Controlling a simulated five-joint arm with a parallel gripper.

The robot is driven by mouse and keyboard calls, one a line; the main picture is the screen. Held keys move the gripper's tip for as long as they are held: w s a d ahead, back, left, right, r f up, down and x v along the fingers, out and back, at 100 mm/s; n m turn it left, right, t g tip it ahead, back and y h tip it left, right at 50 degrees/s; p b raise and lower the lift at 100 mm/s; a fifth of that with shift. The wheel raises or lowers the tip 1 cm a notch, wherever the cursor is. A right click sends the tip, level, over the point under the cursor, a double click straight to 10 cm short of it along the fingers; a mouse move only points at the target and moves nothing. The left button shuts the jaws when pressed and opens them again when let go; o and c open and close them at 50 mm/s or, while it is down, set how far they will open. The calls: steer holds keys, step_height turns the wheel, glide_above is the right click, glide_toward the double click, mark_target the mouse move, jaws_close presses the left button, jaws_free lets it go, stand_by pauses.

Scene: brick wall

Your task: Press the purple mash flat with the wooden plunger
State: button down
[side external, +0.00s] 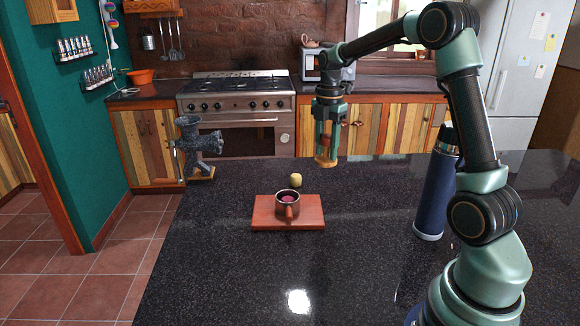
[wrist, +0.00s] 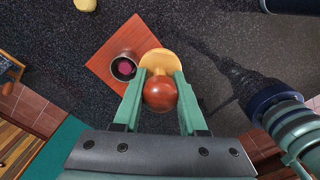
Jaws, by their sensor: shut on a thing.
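My gripper (side external: 328,146) is shut on the wooden plunger, holding it upright in the air above the counter, behind and to the right of the cup. The plunger's pale round foot (side external: 326,163) hangs below the fingers. In the wrist view its red-brown knob (wrist: 159,94) sits between the green fingers (wrist: 160,80), with the pale foot (wrist: 158,60) beyond. A small dark cup (side external: 279,205) with a brown handle stands on a reddish wooden board (side external: 262,220). The purple mash (side external: 288,198) lies inside the cup; it also shows in the wrist view (wrist: 124,68).
A yellowish round fruit or potato (side external: 296,180) lies behind the board. A grey metal grinder (side external: 200,145) stands at the counter's left back edge. A tall blue bottle (side external: 432,195) stands to the right, close to my arm. The counter's front left is clear.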

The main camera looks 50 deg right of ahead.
steer(key=shift+w+a+f, duration=0.95)
steer(key=shift+w+f, duration=0.45)
steer(key=shift+f, duration=0.3)
steer(key=shift+w+a+f, duration=0.95)
steer(key=shift+w+f, duration=0.45)
steer(key=shift+f, duration=0.35)
steer(key=shift+w+a+f, duration=0.95)
steer(key=shift+w+f, duration=0.45)
steer(key=shift+f, duration=0.3)
steer(key=shift+f, duration=1.2)
stand_by(1.6)
